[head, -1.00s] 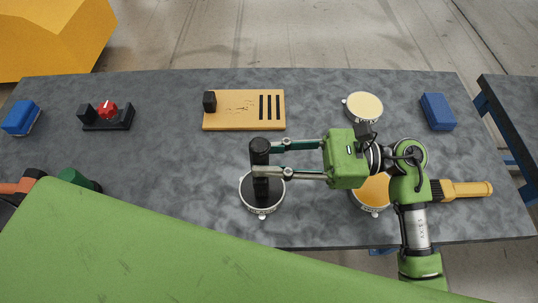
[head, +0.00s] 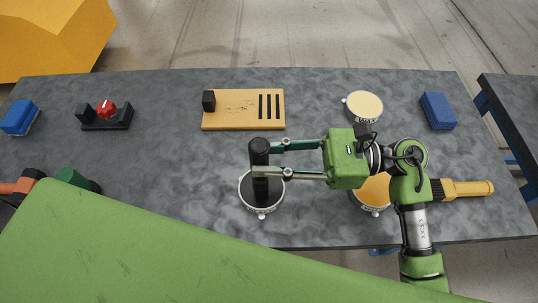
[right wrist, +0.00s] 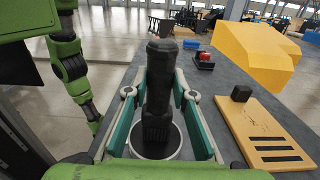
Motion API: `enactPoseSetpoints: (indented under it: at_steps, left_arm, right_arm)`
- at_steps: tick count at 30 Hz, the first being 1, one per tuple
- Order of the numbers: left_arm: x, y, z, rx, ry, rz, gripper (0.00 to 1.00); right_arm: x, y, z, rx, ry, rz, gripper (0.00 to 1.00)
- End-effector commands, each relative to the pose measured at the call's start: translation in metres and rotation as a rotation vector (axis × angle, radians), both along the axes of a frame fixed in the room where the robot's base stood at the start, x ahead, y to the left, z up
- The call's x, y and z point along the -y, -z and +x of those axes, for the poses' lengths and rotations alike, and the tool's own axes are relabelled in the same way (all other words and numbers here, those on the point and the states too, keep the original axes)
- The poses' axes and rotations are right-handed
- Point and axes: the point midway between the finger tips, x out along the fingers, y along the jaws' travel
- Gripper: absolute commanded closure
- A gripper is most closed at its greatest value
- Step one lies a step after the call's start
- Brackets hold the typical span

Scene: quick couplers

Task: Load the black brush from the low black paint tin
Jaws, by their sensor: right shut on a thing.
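The black brush (head: 260,151) stands upright over the low black paint tin (head: 261,211), a round pale-rimmed tin with a dark inside. Its lower end is inside the tin's rim; how deep I cannot tell. My right gripper (head: 272,160) is shut on the brush handle from the right. In the right wrist view the brush (right wrist: 157,92) stands between the two fingers, with the tin's rim (right wrist: 178,152) below. My left gripper does not show; a large green part of mine covers the lower left of the head view.
An orange-filled tin (head: 374,192) sits partly under my right arm, with a yellow-handled brush (head: 466,189) beside it. A cream tin (head: 364,106), a wooden slotted board (head: 243,110), blue blocks (head: 437,111) and a red-knobbed black fixture (head: 107,113) stand farther off. The table's middle left is clear.

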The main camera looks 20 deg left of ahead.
Motion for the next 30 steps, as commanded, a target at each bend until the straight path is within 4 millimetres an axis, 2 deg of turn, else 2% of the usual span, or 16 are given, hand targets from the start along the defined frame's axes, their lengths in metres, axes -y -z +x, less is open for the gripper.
enactPoseSetpoints:
  at_steps: [8,21,30]
  left_arm:
    - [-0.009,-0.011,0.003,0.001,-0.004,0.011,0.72]
    - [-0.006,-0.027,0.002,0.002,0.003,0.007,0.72]
    - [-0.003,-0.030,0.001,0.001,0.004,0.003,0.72]
  right_arm:
    - [0.000,-0.024,0.000,0.001,0.000,-0.001,1.00]
    - [0.000,-0.060,0.000,0.002,0.000,0.001,1.00]
    - [0.000,-0.069,0.000,0.002,0.000,0.002,1.00]
